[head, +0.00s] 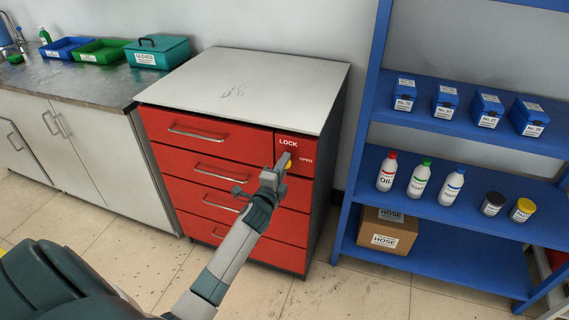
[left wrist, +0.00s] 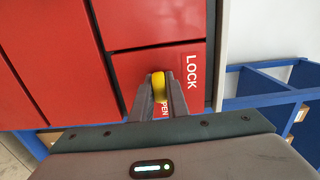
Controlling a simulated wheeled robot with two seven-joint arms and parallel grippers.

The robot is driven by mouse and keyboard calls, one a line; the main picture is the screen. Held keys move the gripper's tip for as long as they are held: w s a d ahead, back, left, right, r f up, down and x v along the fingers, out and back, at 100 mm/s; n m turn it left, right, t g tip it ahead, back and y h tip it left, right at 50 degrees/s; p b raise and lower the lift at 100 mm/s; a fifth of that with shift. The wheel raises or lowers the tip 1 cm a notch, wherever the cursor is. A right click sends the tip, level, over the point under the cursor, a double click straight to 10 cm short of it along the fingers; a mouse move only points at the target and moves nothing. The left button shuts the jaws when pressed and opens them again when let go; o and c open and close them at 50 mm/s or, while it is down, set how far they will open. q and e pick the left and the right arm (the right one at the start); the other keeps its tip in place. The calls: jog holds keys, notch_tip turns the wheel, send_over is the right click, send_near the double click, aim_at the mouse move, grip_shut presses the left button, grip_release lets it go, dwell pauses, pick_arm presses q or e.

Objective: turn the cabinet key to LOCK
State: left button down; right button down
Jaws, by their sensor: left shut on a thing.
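The red drawer cabinet (head: 225,139) with a pale top stands in the middle of the head view. Its top right panel carries the words LOCK (head: 288,142) and OPEN (head: 306,160). My left gripper (head: 286,162) is at this panel, shut on the yellow key (head: 289,165). In the left wrist view the yellow key (left wrist: 159,86) sits between the two fingertips, with the LOCK label (left wrist: 191,71) to its right and the OPEN label partly hidden by a finger. The exact angle of the key is hard to tell. My right gripper is not in view.
A blue shelf (head: 450,205) with bottles, jars, small blue boxes and a cardboard box (head: 387,231) stands close to the right. A counter (head: 75,85) with trays and a teal box (head: 157,51) is at the left. Drawer handles (head: 198,133) stick out from the cabinet front.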

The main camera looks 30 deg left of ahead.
pick_arm(q)
jog(key=shift+n, duration=0.3)
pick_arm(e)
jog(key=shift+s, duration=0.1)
pick_arm(q)
jog(key=shift+n, duration=0.5)
jog(key=n+p, duration=0.1)
jog(key=n, duration=0.3)
jog(key=n+p, duration=0.2)
jog(key=n, duration=0.3)
jog(key=shift+n, duration=0.3)
jog(key=n+p, duration=0.1)
jog(key=n, duration=0.2)
jog(key=shift+n, duration=0.3)
jog(key=shift+f+n+p, duration=0.1)
jog(key=shift+n+p, duration=0.25)
jog(key=shift+n, duration=1.35)
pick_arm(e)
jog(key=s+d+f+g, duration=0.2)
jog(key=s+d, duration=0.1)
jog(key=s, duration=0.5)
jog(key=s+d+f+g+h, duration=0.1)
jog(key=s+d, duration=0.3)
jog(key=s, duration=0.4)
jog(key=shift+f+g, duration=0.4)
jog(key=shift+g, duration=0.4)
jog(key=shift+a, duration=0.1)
